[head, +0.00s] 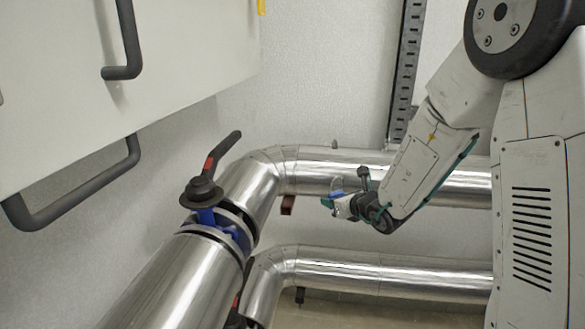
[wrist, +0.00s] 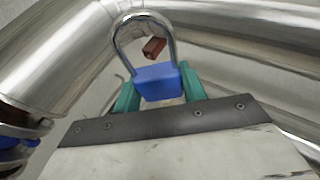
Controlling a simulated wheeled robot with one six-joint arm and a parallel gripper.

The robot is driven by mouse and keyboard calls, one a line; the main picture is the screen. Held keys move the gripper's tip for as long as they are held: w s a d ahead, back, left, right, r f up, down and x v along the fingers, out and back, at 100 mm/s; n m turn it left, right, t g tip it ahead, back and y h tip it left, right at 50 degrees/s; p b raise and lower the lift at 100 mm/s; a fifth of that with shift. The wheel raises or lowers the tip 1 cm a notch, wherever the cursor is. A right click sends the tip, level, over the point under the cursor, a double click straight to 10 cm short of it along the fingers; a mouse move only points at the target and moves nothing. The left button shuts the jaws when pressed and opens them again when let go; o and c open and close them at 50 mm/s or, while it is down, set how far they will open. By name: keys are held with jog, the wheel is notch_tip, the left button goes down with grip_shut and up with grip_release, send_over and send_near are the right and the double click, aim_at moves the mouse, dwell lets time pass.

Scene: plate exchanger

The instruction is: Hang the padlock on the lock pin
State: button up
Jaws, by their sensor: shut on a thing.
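The padlock (wrist: 158,80) has a blue body and a silver shackle. In the wrist view my gripper (wrist: 158,95) is shut on the body, with one teal finger on each side. The shackle points up and away from the fingers. In the head view my gripper (head: 330,202) is small, in front of the upper pipe, with the padlock (head: 337,194) at its tip. A valve (head: 207,214) with a blue body and a black and red lever stands on the pipe to the left, well apart from the gripper. I cannot make out the lock pin.
Shiny clad pipes (head: 380,270) run across and bend toward the front left. A reddish-brown block (head: 288,204) sits below the upper pipe and shows through the shackle in the wrist view (wrist: 154,47). A white panel with dark handles (head: 75,190) fills the upper left.

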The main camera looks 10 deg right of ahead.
jog(key=w+a+r+n+g+y, duration=0.1)
jog(key=w+a+r+n+y, duration=0.15)
jog(key=r, duration=0.85)
jog(key=w+a+r+n+g+y, duration=0.1)
jog(key=a+r, duration=0.2)
jog(key=r, duration=0.7)
jog(key=w+a+r+n+g+y, duration=0.1)
jog(key=a+r+n+y, duration=0.15)
jog(key=r, duration=0.85)
jog(key=s+a+r+n+g+y, duration=0.1)
jog(key=s+a+r+n+g, duration=0.15)
jog(key=s+r, duration=0.6)
jog(key=s+a+r+n+g+y, duration=0.25)
jog(key=s+r, duration=0.35)
jog(key=r, duration=0.5)
jog(key=r+x, duration=0.1)
jog(key=x, duration=0.9)
jog(key=shift+a+r+h, duration=0.3)
jog(key=shift+a+h, duration=0.15)
jog(key=shift+a, duration=0.1)
